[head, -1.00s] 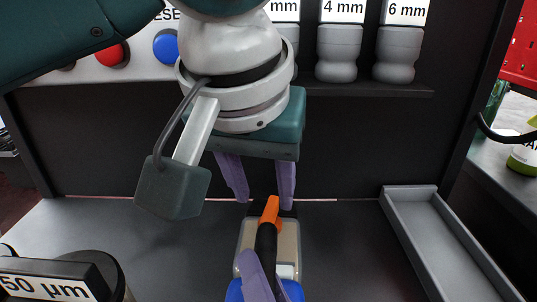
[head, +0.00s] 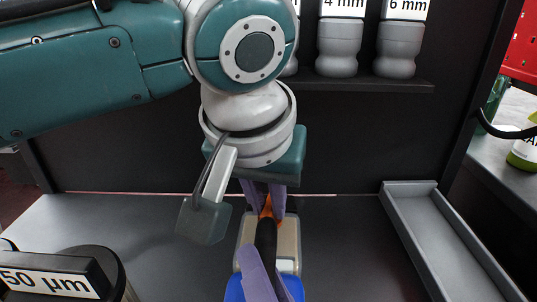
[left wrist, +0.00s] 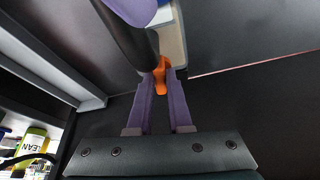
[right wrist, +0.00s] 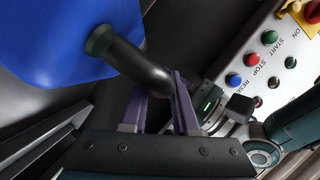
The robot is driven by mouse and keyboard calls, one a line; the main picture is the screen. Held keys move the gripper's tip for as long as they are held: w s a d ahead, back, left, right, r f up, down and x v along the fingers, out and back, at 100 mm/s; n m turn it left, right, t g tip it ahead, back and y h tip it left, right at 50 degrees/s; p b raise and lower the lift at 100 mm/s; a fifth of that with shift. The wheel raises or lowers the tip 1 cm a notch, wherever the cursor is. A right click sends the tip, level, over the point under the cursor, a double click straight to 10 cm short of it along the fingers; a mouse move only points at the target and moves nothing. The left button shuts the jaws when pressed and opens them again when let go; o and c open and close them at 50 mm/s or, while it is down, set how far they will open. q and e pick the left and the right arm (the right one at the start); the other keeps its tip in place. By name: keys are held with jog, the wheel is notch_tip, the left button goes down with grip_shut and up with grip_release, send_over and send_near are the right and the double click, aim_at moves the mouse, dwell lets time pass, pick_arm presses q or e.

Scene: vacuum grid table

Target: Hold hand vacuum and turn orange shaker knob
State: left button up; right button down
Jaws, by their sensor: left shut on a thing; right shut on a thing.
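The hand vacuum has a blue body (right wrist: 75,35), a black handle (head: 266,245) and a beige part (head: 285,245). The orange shaker knob (head: 266,208) sits at the far end of the black handle; it also shows in the left wrist view (left wrist: 160,80). My left gripper (head: 264,212) points down, with its purple fingers shut on the orange knob, one on each side. My right gripper (right wrist: 158,85) is shut on the black handle. In the head view one purple finger of it crosses the handle's left side. The blue body is mostly cut off at the bottom of the head view.
A shallow grey tray (head: 448,240) lies at the right. A round container labelled 50 µm (head: 105,265) stands at the lower left. Grey jars stand on a shelf (head: 370,87) at the back. A button panel (right wrist: 262,65) shows in the right wrist view.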

pick_arm(q)
jog(key=shift+a, duration=0.1)
grip_shut()
jog(key=shift+a+m, duration=0.1)
jog(key=shift+m, duration=0.2)
jog(key=shift+w+a+m+h, duration=0.1)
jog(key=shift+m+h, duration=0.3)
jog(key=shift+m, duration=0.5)
jog(key=m, duration=0.1)
jog(key=m+g+h, duration=0.1)
jog(key=m, duration=0.3)
jog(key=shift+w+a+f+g+h, duration=0.1)
jog(key=shift+w+a+g+h, duration=0.1)
jog(key=shift+a+g+h, duration=0.15)
jog(key=m, duration=0.1)
jog(key=m+g, duration=0.1)
jog(key=m, duration=0.2)
jog(key=shift+w+m+g+h, duration=0.25)
jog(key=shift+m, duration=0.15)
jog(key=shift+w+m+g, duration=0.15)
jog(key=shift+m+g, duration=0.25)
jog(key=shift+m, duration=0.7)
jog(key=shift+w+m+g, duration=0.1)
jog(key=shift+m+g, duration=0.3)
jog(key=shift+m, duration=0.7)
